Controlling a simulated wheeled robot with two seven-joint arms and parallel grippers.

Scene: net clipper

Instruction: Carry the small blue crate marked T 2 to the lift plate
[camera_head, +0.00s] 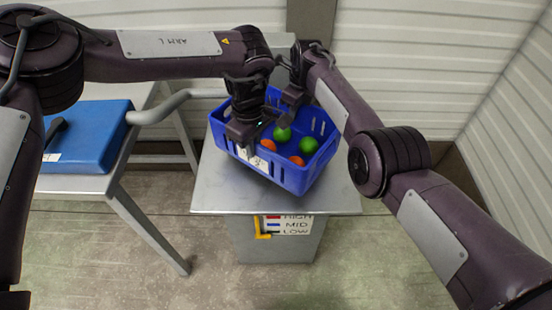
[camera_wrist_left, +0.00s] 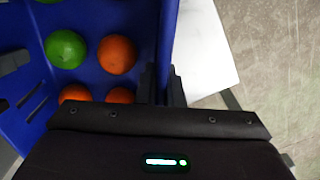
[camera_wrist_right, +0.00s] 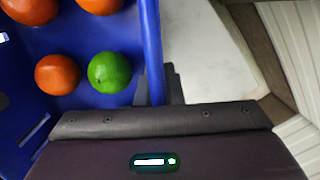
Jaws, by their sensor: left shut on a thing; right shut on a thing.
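The small blue crate (camera_head: 296,178) is over the grey lift plate (camera_head: 222,190), turned at an angle. I cannot tell whether its underside touches the plate. It holds several green and orange round fruits. A white label on its near wall is partly hidden, and its marking is unreadable. My left gripper (camera_head: 254,132) is shut on the crate's left side; the left wrist view shows the crate's wall (camera_wrist_left: 168,40) between its fingers. My right gripper (camera_head: 290,98) is shut on the crate's far side; the right wrist view shows the wall (camera_wrist_right: 151,45) at its fingers.
The plate's stand carries a HIGH, MID, LOW sign (camera_head: 288,225) with a yellow lever (camera_head: 262,234) beside it. Ribbed walls close off the back and right. Floor in front is clear.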

